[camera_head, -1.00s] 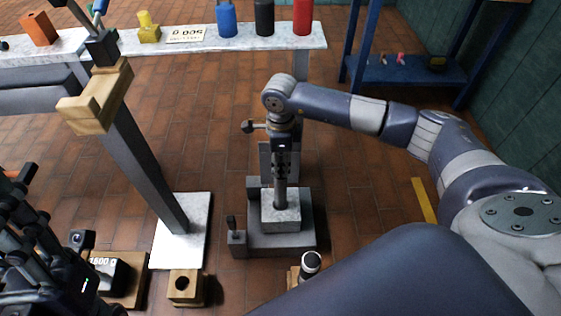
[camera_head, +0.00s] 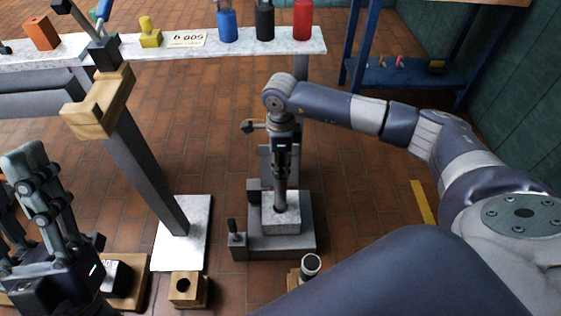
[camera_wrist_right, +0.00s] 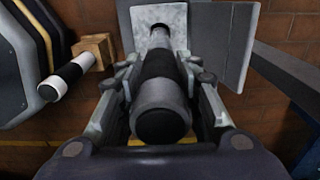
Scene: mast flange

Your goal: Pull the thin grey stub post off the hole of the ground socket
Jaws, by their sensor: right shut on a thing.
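The thin grey stub post (camera_head: 280,192) stands upright at the hole of the ground socket (camera_head: 268,222), a pale block on a darker grey stepped base. My right gripper (camera_head: 282,172) points down and is shut on the post from above. In the right wrist view the post (camera_wrist_right: 160,92), with a dark band, lies between the two fingers (camera_wrist_right: 160,75), its far end at the pale socket face (camera_wrist_right: 175,16). How deep its lower end sits in the hole is hidden. My left gripper (camera_head: 38,180) is at the left edge, apart from the socket, fingers upward; its opening is unclear.
A wooden block with a hole (camera_head: 186,288) and a white base plate (camera_head: 198,215) with a leaning grey mast (camera_head: 145,175) stand left of the socket. A black-and-white post (camera_head: 310,266) stands close in front. A bench (camera_head: 200,48) with coloured cylinders is behind.

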